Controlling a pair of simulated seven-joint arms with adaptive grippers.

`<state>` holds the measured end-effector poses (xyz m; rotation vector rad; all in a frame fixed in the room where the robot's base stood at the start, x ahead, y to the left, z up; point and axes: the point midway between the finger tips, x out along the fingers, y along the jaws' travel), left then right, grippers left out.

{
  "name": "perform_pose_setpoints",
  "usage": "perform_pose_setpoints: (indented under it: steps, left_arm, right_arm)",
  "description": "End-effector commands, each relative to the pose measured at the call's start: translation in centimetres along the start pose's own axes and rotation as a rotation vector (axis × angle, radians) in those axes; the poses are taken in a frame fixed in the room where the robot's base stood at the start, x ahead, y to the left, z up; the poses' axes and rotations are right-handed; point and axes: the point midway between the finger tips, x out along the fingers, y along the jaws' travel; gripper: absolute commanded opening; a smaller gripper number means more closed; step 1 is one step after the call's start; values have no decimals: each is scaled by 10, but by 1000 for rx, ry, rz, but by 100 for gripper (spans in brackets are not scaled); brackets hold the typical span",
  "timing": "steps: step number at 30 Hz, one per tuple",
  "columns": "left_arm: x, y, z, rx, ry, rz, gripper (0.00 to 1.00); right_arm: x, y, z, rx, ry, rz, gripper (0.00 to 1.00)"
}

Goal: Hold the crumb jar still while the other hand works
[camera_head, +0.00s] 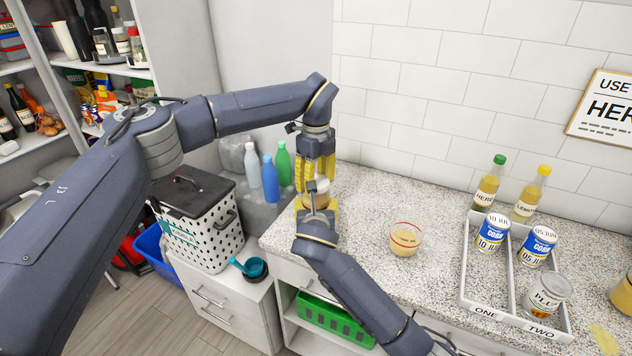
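The crumb jar (317,197) is a small container with a pale top and tan contents, upright near the left edge of the speckled counter. My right gripper (317,208) reaches it from the front, with yellow fingers on both sides of its body, and looks shut on it. My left gripper (318,180) points down from above, its fingertips at the jar's top. Whether those fingers grip the top is hard to tell. The fingers hide much of the jar.
A glass bowl (405,239) with yellowish contents and a red rim stands right of the jar. The counter (365,195) behind the bowl is clear. A spotted bin (200,232) stands left, below counter height.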

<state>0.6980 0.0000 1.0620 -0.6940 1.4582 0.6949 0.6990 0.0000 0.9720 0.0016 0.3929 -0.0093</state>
Motion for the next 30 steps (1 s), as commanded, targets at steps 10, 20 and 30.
perform_pose_setpoints:
  steps: [10, 20, 30]
  left_arm:
    - [0, 0, 0, -552, 1, -1, 21]
    - [0, 0, 0, -985, 1, 0, 21]
    - [-1, 0, 1, -1031, 0, -1, 21]
  right_arm:
    - [0, 0, 1, 1, -2, 0, 0]
    - [0, 0, 1, 1, -2, 0, 0]
    - [0, 0, 1, 1, -2, 0, 0]
